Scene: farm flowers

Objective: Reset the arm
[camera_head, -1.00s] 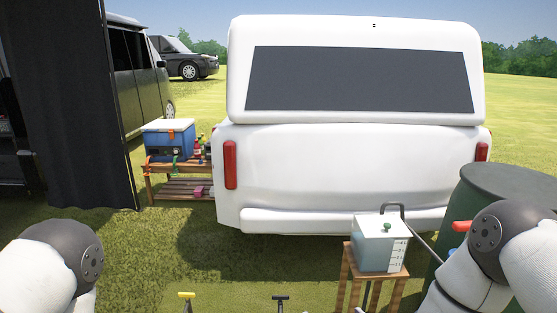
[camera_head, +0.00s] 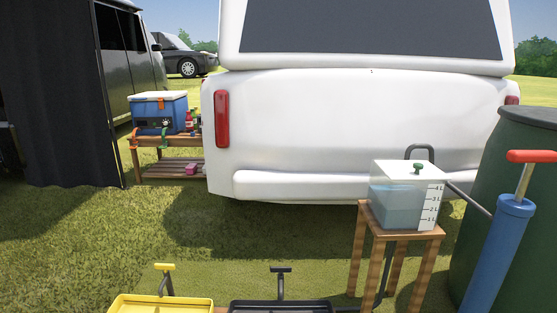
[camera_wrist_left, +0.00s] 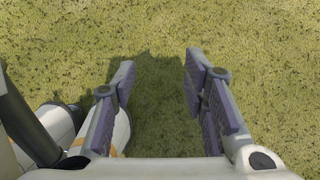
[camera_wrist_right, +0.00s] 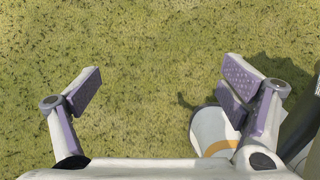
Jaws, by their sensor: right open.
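My left gripper (camera_wrist_left: 160,85) shows in the left wrist view with its two fingers apart. Nothing is between them, only grass below. My right gripper (camera_wrist_right: 165,85) shows in the right wrist view with its fingers spread wide and empty over grass. Neither gripper nor arm shows in the head view now.
A clear water tank (camera_head: 405,195) stands on a wooden stool (camera_head: 408,235). Beside it are a blue pump (camera_head: 497,255) with a red handle and a dark green barrel (camera_head: 535,190). A yellow tray (camera_head: 160,306) and a black tray (camera_head: 280,306) lie at the front. A white trailer (camera_head: 350,130) stands behind.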

